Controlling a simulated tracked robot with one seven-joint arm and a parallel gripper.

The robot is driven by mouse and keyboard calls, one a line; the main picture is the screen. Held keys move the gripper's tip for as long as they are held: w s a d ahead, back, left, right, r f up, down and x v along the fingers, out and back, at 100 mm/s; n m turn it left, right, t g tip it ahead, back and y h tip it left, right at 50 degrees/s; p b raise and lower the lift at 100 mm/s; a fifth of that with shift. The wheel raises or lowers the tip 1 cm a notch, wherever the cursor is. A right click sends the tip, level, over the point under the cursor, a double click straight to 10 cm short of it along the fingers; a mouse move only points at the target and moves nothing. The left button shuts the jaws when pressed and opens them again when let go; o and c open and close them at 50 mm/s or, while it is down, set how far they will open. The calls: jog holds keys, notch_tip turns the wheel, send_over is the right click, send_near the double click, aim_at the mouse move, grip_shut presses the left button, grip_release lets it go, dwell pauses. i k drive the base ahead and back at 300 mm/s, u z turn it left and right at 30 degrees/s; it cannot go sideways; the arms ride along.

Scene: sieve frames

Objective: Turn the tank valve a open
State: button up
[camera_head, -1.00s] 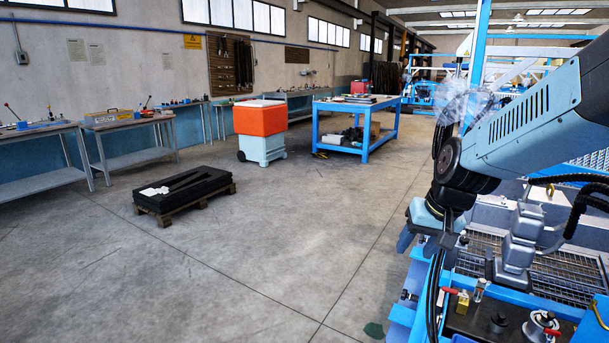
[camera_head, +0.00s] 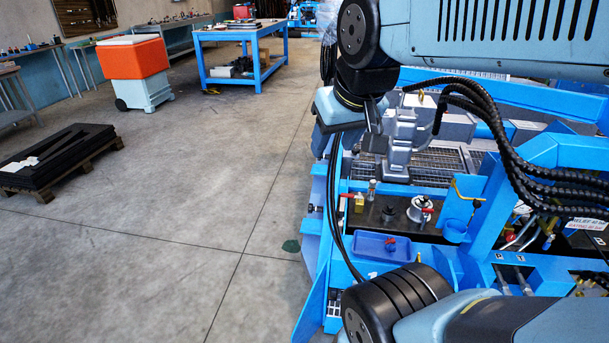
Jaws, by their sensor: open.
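No readable label marks tank valve a, so I cannot tell which fitting it is. A small brass valve with a red lever (camera_head: 358,202) stands on the dark panel (camera_head: 400,223) of the blue machine deck. A round silver cap with a red handle (camera_head: 420,208) sits to its right. A small red-and-blue knob (camera_head: 390,243) shows at the blue tray (camera_head: 372,246) in front. My gripper (camera_head: 346,136) hangs open, pointing down, above and behind these fittings in the picture. It appears empty and apart from them; its far side is partly hidden.
Black hoses (camera_head: 500,155) and my arm links cover much of the right side. A grey metal fixture (camera_head: 402,135) stands close beside my gripper. Blue frame beams (camera_head: 520,185) rise right of the panel. The floor (camera_head: 190,210) at left is clear around a black stack (camera_head: 58,158).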

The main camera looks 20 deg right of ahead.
aim_at(360, 197)
jog(key=z, duration=1.4)
jog(key=i, duration=0.1)
jog(key=u, duration=2.7)
jog(key=k, duration=0.8)
jog(key=z, duration=0.6)
jog(key=i, duration=0.95)
jog(key=z, duration=0.05)
